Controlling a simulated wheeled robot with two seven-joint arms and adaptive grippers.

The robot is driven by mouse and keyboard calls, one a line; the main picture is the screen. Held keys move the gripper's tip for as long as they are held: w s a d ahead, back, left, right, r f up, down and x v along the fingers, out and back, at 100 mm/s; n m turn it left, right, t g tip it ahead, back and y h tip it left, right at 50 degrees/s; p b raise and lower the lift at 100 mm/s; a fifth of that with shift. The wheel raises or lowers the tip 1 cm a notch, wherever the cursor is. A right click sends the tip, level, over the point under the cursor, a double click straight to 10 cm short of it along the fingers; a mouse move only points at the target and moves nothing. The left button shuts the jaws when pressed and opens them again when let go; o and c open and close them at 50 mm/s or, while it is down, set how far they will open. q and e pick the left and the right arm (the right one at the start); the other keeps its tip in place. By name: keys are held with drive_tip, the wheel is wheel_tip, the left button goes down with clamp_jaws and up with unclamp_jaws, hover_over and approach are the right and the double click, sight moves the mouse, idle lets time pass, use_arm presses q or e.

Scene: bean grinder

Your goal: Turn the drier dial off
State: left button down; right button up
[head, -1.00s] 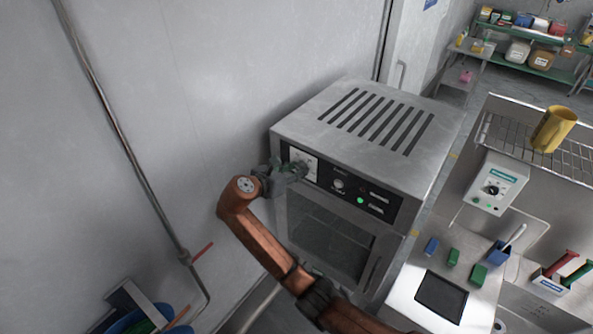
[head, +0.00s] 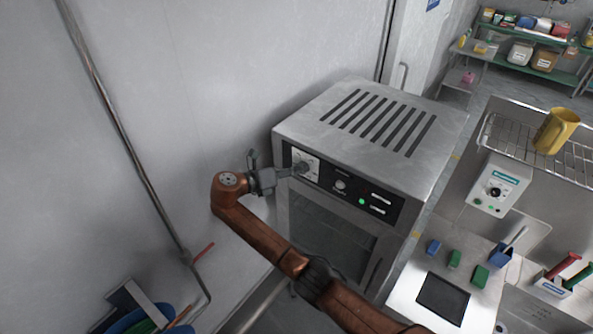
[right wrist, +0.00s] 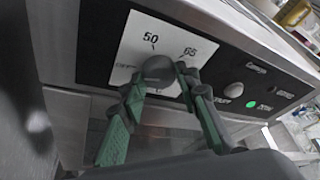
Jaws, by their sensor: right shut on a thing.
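The drier (head: 405,150) is a steel oven box with a black front panel. Its dial (right wrist: 158,68) is a dark round knob on a white plate (right wrist: 128,45) marked OFF at left, 50 above and 65 at upper right. My right gripper (right wrist: 158,80) is shut on the dial, one green finger on each side. In the head view the right gripper (head: 284,172) reaches the dial plate (head: 313,166) from the left. I cannot tell which mark the dial points to. My left gripper is not in view.
A green light (head: 362,201) is lit on the panel, right of a smaller knob (head: 340,185). A grey wall (head: 200,90) stands close on the left. A steel bench with a white dial box (head: 498,185) and yellow mug (head: 556,130) is on the right.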

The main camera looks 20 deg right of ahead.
idle(0.4)
drive_tip(key=o, duration=1.2)
drive_tip(key=shift+c, duration=0.2)
drive_tip(key=v, duration=1.2)
drive_tip(key=shift+w, duration=0.1)
